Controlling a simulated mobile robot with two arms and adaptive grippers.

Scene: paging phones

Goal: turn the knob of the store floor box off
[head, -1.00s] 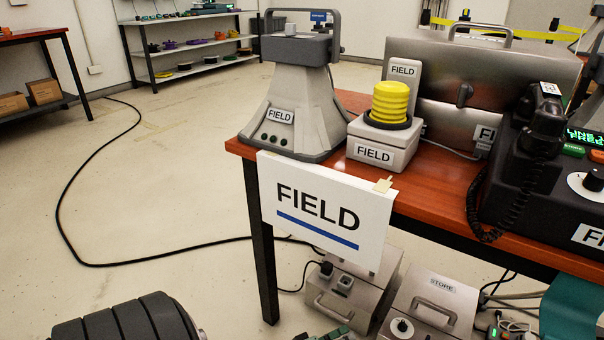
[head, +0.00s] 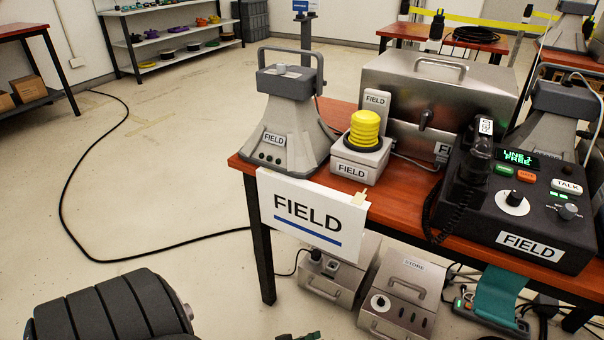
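The store floor box (head: 400,296) is a grey metal box labelled STORE. It sits on the floor under the table, right of the hanging FIELD sign. It has a carry handle (head: 407,288) on its sloped top. Small dark dots sit to the right of the dial.
A similar grey box (head: 333,278) with plugs stands left of it. The red-brown table (head: 240,172) above carries FIELD equipment, including a desk phone unit (head: 530,215). A teal strap (head: 499,293) hangs at right, near cables. Open floor (head: 170,210) lies at left.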

